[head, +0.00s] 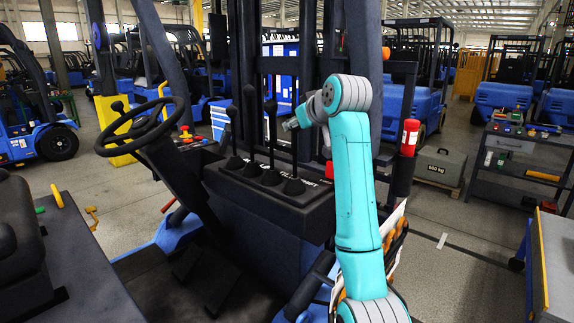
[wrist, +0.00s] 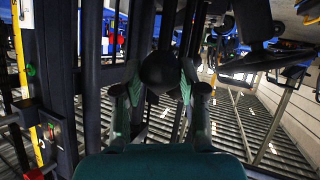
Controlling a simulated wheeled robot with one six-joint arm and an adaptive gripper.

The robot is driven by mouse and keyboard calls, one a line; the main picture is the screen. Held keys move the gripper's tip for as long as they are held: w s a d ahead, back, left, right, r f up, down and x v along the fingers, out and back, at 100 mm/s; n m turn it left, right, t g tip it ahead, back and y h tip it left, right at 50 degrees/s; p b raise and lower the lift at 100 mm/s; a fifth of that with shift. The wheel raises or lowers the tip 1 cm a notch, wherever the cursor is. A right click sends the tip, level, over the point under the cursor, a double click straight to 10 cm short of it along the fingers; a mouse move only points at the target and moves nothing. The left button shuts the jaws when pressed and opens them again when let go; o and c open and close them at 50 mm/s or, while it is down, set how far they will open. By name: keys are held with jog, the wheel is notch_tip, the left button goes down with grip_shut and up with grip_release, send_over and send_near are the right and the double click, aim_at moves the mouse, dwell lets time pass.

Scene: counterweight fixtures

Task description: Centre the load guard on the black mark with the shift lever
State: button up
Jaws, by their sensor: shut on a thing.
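Several black levers with round knobs stand in a row on the forklift's black console (head: 280,205). My gripper (head: 291,124) is at the top of the rightmost lever (head: 295,152), whose knob it hides in the head view. In the wrist view my gripper (wrist: 160,80) has its two fingers closed on either side of a dark round knob (wrist: 160,68). Dark upright bars of the mast and guard (head: 290,36) rise behind the console. I cannot clearly separate the load guard from the mast, and I cannot make out the black mark.
The other lever knobs (head: 271,106) stand close to the left of my gripper. The steering wheel (head: 143,126) is further left. A red cylinder (head: 410,137) is on the right post. A grey 500 kg box (head: 440,166) and a tool cart (head: 525,150) stand at right.

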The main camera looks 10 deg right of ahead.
jog(key=o, duration=1)
jog(key=shift+c, duration=0.2)
jog(key=shift+s, duration=0.1)
jog(key=v, duration=0.9)
jog(key=shift+s+r, duration=0.2)
jog(key=shift+s, duration=0.15)
jog(key=shift+d, duration=0.15)
